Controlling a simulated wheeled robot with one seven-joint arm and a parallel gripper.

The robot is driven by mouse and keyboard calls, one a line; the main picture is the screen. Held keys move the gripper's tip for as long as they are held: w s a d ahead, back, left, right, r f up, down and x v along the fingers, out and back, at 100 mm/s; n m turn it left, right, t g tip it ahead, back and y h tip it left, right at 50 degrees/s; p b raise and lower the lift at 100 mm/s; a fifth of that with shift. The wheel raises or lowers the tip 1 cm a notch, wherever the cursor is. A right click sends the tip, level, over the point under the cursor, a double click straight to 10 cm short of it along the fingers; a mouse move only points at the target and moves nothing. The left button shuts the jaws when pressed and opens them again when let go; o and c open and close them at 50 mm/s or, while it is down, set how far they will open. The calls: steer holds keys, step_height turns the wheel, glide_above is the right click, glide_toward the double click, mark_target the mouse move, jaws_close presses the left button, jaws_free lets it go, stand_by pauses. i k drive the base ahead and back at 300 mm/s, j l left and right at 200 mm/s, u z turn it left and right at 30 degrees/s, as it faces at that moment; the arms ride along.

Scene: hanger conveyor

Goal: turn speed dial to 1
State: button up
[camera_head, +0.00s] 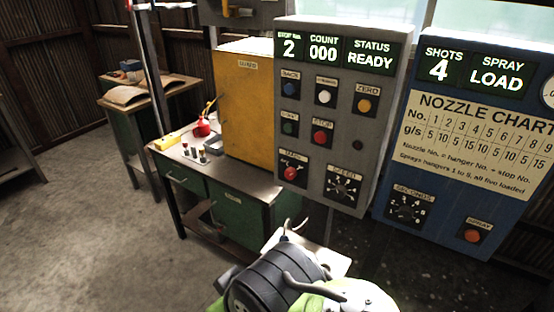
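The speed dial (342,185) is a round black knob with a ring of white marks. It sits low on the right of the grey control panel (357,112), under a small "SPEED" label. The setting it points to is too small to read. The panel's display (335,50) shows stop number 2, count 000 and status READY. Part of my arm, dark ribbed and green, shows at the bottom centre, below the panel and apart from the dial.
Left of the dial is a red selector knob (290,173); coloured buttons sit above. To the right, a blue cabinet (455,205) carries a similar dial (405,209) and a red-orange button (472,236). A green workbench (245,188) with a yellow cabinet (247,105) stands left. Open floor lies further left.

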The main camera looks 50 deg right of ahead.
mark_target(339, 192)
steer(key=z, duration=1.95)
